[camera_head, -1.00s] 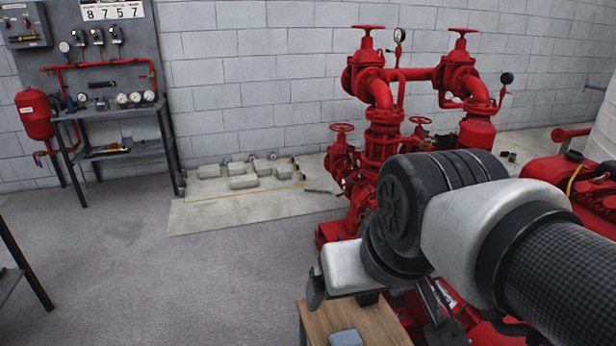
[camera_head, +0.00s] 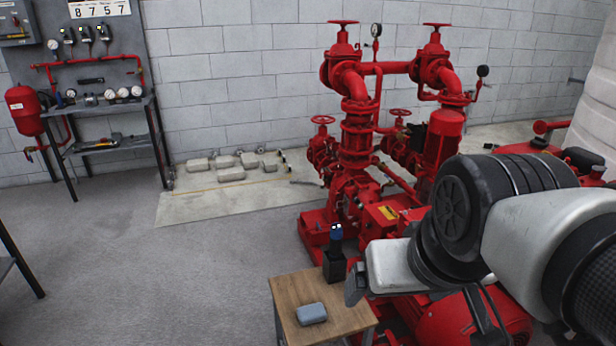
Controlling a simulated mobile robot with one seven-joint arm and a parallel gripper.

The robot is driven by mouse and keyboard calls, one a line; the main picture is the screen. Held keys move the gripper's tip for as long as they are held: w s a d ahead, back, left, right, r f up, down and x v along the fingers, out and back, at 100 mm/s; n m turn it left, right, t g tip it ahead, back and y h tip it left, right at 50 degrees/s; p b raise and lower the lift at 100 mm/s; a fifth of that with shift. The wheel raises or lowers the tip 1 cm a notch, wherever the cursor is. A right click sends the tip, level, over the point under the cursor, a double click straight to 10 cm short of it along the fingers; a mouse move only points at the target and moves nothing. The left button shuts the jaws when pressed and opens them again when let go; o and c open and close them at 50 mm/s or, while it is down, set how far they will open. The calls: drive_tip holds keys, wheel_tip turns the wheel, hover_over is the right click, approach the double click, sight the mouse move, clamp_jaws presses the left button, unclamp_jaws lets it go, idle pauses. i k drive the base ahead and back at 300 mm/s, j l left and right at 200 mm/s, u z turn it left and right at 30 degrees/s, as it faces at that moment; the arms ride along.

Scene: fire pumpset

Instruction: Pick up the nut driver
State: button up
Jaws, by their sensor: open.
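My gripper (camera_head: 356,285) is at the left end of my white-and-black arm, above the right side of a small wooden table (camera_head: 290,290). Its dark fingers show only partly; they are open, and I see nothing between them. I cannot surely make out a nut driver. A dark upright object with a blue top (camera_head: 336,234) stands at the back of the table, just left of my gripper and apart from it; I cannot tell what it is. A blue-grey rounded box (camera_head: 311,313) lies on the tabletop, in front and left of my gripper.
The red pump assembly (camera_head: 358,140) stands behind the table and my arm. At the far left, a dark workbench (camera_head: 100,110) holds gauges, with tools on its lower shelf. Grey blocks (camera_head: 231,174) lie on a concrete slab by the wall.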

sight(336, 237)
drive_tip(key=z, duration=1.35)
drive_tip(key=u, duration=1.35)
drive_tip(key=j+z, duration=0.35)
drive_tip(key=j, duration=0.15)
drive_tip(key=k+j+z, duration=0.15)
drive_tip(key=j+z, duration=0.15)
drive_tip(key=j, duration=0.15)
drive_tip(key=k+j+z, duration=0.15)
drive_tip(key=j+z, duration=0.2)
drive_tip(key=i+j+z, duration=0.1)
drive_tip(key=j+z, duration=0.25)
drive_tip(key=j, duration=0.2)
drive_tip(key=j+z, duration=0.4)
drive_tip(key=j, duration=0.15)
drive_tip(key=i+j+z, duration=0.1)
drive_tip(key=j+z, duration=0.15)
drive_tip(key=j, duration=0.15)
drive_tip(key=i+j+z, duration=0.1)
drive_tip(key=j+z, duration=0.15)
drive_tip(key=j, duration=0.15)
